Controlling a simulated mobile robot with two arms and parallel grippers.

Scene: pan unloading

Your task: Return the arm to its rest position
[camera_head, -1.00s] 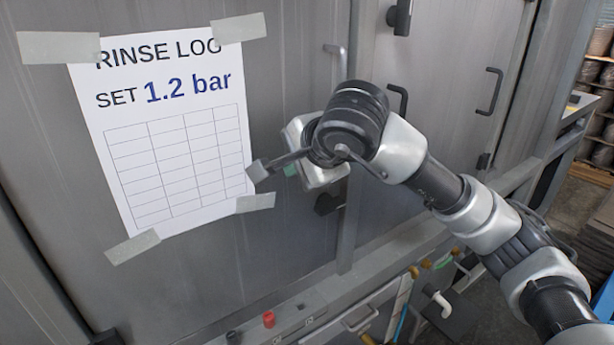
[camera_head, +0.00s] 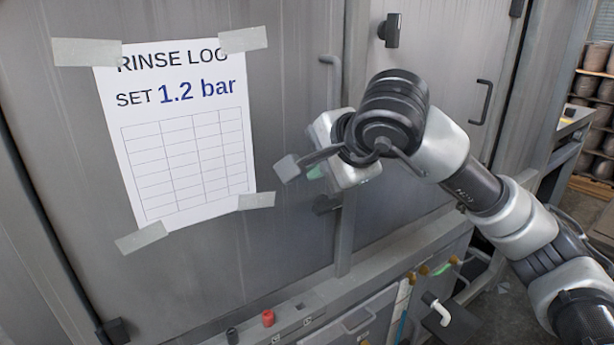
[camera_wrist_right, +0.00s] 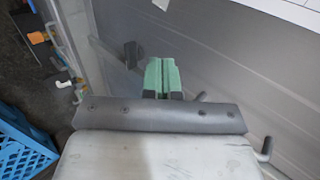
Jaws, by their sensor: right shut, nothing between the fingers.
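My right arm comes in from the lower right in the head view and is bent in front of the grey metal cabinet doors (camera_head: 270,125). Its right gripper (camera_head: 315,173) is mostly hidden behind the wrist, with a bit of green finger showing. In the right wrist view the two green fingers (camera_wrist_right: 161,76) are pressed together with nothing between them. The gripper hangs apart from anything it could hold, near the gap between the doors. My left gripper is not in view.
A taped paper sheet reading "RINSE LOG, SET 1.2 bar" (camera_head: 180,140) is on the left door. A red knob (camera_head: 268,318) sits on the ledge below. A door handle (camera_head: 481,102) sticks out behind the arm. A blue crate (camera_wrist_right: 22,145) shows low in the wrist view. Shelves (camera_head: 595,120) stand far right.

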